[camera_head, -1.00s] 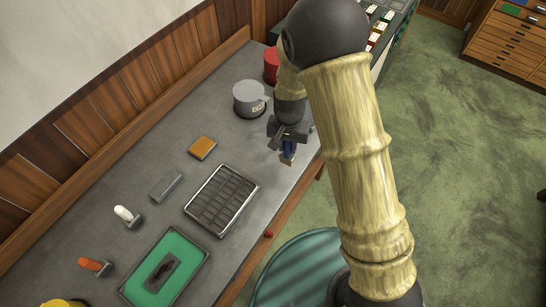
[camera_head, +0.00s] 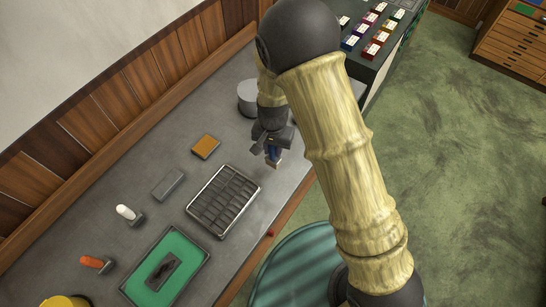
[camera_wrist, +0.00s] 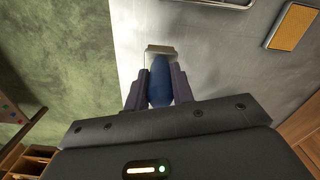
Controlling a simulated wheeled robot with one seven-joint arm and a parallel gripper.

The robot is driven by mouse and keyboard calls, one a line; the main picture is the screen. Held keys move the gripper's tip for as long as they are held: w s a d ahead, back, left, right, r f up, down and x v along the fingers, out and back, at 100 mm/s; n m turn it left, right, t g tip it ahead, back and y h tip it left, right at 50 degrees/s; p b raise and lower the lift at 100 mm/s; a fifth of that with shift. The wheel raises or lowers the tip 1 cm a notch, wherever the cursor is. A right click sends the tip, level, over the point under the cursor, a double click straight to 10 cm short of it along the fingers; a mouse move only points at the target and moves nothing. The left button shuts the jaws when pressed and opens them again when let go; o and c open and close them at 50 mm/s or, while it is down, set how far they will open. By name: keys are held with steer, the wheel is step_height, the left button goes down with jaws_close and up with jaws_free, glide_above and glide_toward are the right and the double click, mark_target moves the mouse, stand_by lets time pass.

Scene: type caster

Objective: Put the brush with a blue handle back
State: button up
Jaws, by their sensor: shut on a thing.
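The blue-handled brush (camera_wrist: 160,82) is between the fingers of my gripper (camera_wrist: 158,88) in the wrist view. Its pale, flat end (camera_wrist: 161,50) points away from the wrist. In the head view my gripper (camera_head: 273,152) is shut on the brush (camera_head: 273,153) over the right side of the grey bench, to the right of the dark slotted tray. Two other handled tools stand at the left of the bench: one with a white handle (camera_head: 125,212) and one with an orange handle (camera_head: 92,262).
The grey bench (camera_head: 150,160) holds a slotted tray (camera_head: 245,208), an orange pad (camera_head: 205,146), a grey block (camera_head: 168,184), a green tray (camera_head: 192,254) and a yellow container (camera_head: 62,302). A grey pot (camera_head: 246,98) is partly hidden behind my arm. A round teal top (camera_head: 300,270) stands beside the bench.

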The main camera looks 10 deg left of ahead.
mark_target(273, 158)
steer(key=shift+f, duration=0.55)
steer(key=shift+f+p, duration=0.65)
steer(key=shift+f, duration=1.4)
steer(key=shift+f, duration=0.15)
steer(key=o, duration=1)
step_height(273, 158, up, 12)
steer(key=b, duration=0.3)
